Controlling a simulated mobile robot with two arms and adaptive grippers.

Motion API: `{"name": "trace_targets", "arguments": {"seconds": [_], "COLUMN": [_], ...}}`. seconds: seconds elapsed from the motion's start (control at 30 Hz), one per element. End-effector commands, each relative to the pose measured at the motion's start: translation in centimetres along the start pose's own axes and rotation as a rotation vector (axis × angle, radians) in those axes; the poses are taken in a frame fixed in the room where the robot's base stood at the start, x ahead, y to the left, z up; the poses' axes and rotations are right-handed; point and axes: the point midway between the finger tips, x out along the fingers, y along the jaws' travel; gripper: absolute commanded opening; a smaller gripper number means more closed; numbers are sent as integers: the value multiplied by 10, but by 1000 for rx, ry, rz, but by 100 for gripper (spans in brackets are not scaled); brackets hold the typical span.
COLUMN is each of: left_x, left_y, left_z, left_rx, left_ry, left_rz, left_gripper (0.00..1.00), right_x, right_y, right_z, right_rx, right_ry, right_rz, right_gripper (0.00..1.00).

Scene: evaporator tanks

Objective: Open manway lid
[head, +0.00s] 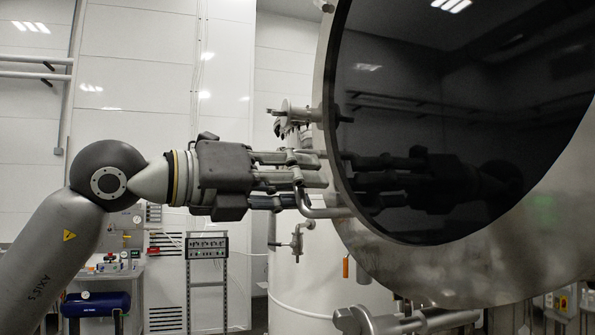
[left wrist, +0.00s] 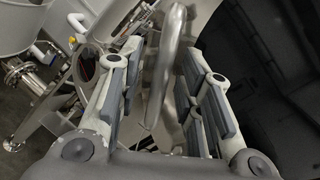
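The manway lid (head: 440,110) is a large round disc with a dark, glossy face and a pale metal rim. It fills the upper right of the head view and mirrors my arm. A bent metal handle (head: 325,212) sits at its left edge. My left gripper (head: 312,175) reaches in from the left at this handle. In the left wrist view, the handle bar (left wrist: 166,65) runs between the spread fingers of the left gripper (left wrist: 160,62), with gaps visible beside it. Part of the handle is hidden behind the fingers in the head view. My right gripper is not seen.
A metal clamp fitting (head: 293,113) sticks out at the lid's left edge, just above the gripper. Another metal fitting (head: 410,320) lies below the lid. A white tank (head: 310,265) stands behind. A control box (head: 207,246) on a stand is further back.

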Motion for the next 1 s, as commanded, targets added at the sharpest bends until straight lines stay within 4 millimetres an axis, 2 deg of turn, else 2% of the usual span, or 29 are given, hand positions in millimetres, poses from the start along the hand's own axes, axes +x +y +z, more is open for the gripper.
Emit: {"name": "trace_targets", "arguments": {"seconds": [0.27, 0.53, 1.0], "left_x": [2, 1, -3], "left_y": [0, 0, 2], "left_z": [0, 0, 0], "left_rx": [0, 0, 0], "left_ry": [-1, 0, -4], "left_rz": [0, 0, 5], "left_gripper": [34, 0, 0], "right_x": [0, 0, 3], "right_y": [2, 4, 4], "right_z": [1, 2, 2], "right_rx": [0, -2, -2], "right_ry": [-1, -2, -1], "right_rz": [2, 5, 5], "right_gripper": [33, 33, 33]}}
